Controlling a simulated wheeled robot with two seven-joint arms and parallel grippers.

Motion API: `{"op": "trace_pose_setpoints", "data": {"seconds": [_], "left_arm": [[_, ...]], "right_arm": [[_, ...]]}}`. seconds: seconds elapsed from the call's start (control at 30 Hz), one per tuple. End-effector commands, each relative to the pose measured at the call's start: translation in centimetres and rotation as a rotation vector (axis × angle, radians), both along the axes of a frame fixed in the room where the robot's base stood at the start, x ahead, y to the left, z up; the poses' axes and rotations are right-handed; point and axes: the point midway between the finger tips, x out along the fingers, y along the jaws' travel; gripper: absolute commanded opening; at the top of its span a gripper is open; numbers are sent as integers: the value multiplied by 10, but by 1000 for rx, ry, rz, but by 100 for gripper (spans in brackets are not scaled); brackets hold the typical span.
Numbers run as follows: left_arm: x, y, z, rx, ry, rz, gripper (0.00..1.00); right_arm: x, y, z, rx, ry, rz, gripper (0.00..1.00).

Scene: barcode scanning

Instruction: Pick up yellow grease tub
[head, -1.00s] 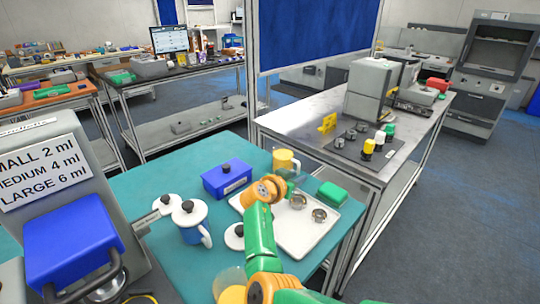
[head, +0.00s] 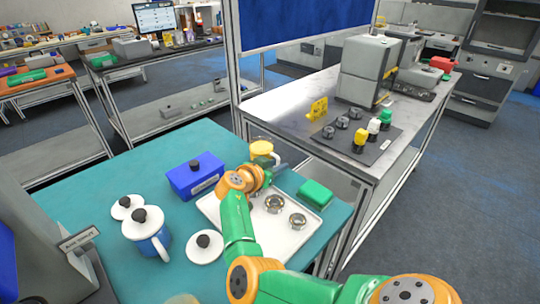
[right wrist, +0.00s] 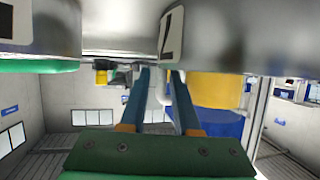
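A small tub with a yellow top (head: 360,140) stands on a dark mat on the steel bench, beside a white tub (head: 374,126) and a green-topped tub (head: 386,117). My right gripper (head: 281,167) is over the back edge of the teal table, to the left of the bench and apart from the yellow tub. In the right wrist view its two fingers (right wrist: 160,78) stand apart, with no clearly held object between them. Large grey shapes and a yellow cylinder (right wrist: 214,91) show there; I cannot tell which things these are. My left gripper is not in view.
The teal table holds a white tray (head: 283,238), a yellow mug-like container (head: 262,151), a blue box (head: 195,180), a green block (head: 315,194) and a blue pot (head: 148,234). A yellow holder (head: 319,107) and a grey machine (head: 366,70) stand on the bench.

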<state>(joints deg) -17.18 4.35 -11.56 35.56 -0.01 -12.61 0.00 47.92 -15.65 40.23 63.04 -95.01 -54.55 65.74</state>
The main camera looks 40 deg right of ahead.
Motion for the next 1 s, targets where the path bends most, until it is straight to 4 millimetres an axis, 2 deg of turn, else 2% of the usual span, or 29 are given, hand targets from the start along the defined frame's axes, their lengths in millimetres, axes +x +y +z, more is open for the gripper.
{"op": "trace_pose_setpoints", "data": {"seconds": [0.03, 0.07, 0.1, 0.17, 1.0], "left_arm": [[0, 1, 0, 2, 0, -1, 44], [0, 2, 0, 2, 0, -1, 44], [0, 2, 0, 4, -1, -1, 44], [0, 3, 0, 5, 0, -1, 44], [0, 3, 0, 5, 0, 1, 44]], "right_arm": [[0, 0, 0, 0, 0, 0, 30], [0, 0, 0, 0, 0, 0, 25], [0, 0, 0, 0, 0, 0, 14], [0, 0, 0, 0, 0, 0, 0], [-1, 0, -1, 3, 2, 0, 0]]}}
